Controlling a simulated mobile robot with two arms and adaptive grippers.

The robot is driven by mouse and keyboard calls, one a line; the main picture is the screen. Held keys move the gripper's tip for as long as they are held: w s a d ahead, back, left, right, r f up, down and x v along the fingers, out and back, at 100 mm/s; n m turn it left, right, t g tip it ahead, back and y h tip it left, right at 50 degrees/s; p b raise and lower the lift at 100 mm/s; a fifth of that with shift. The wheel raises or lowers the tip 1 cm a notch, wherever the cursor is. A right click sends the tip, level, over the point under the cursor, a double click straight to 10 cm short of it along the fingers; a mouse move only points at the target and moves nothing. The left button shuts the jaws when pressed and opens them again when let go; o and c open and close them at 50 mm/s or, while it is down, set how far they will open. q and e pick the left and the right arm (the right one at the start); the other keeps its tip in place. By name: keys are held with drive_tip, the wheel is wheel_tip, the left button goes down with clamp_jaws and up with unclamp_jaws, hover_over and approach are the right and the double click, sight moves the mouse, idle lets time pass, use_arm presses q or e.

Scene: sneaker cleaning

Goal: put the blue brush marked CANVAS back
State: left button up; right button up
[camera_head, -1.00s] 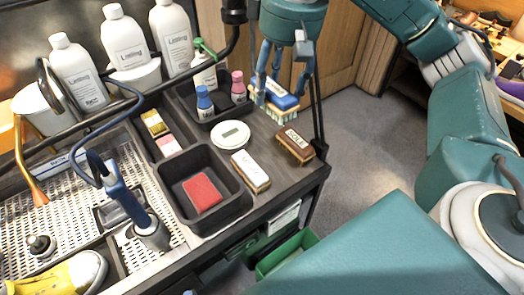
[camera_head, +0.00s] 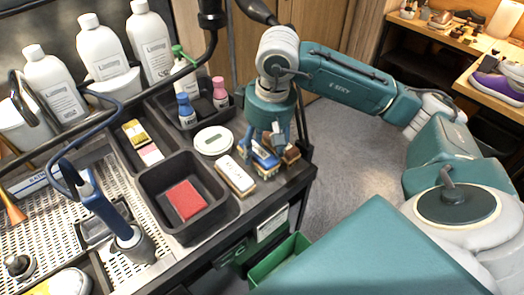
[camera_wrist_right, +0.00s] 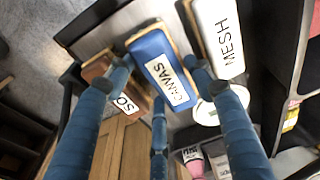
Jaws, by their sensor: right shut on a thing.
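The blue brush marked CANVAS (camera_head: 264,158) is in my right gripper (camera_head: 268,140), between the white and brown brushes at the right end of the cart top. In the right wrist view the blue brush (camera_wrist_right: 165,68) shows its CANVAS label between the fingers (camera_wrist_right: 157,72). I cannot tell if its bristles touch the surface. The white brush marked MESH (camera_head: 236,176) lies to its left. The brown brush (camera_head: 291,153), its label partly hidden in the right wrist view, lies to its right. My left gripper is not in view.
A round white dish (camera_head: 213,141) and a black bin with a red pad (camera_head: 185,199) are left of the brushes. Bottles stand in a black tray (camera_head: 166,107) behind. A green box (camera_head: 278,262) is below the cart's front edge.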

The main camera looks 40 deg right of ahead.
sight(267, 152)
drive_tip(key=shift+f, duration=1.05)
drive_tip(key=o, duration=0.7)
drive_tip(key=shift+o, duration=0.2)
drive_tip(key=shift+r, duration=0.4)
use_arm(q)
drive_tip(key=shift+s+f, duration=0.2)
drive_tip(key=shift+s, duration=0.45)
use_arm(e)
wheel_tip(267, 152, up, 12)
drive_tip(key=s, duration=0.1)
drive_tip(key=shift+s+d+f, duration=0.15)
drive_tip(key=shift+s+f, duration=0.1)
drive_tip(key=shift+s, duration=0.15)
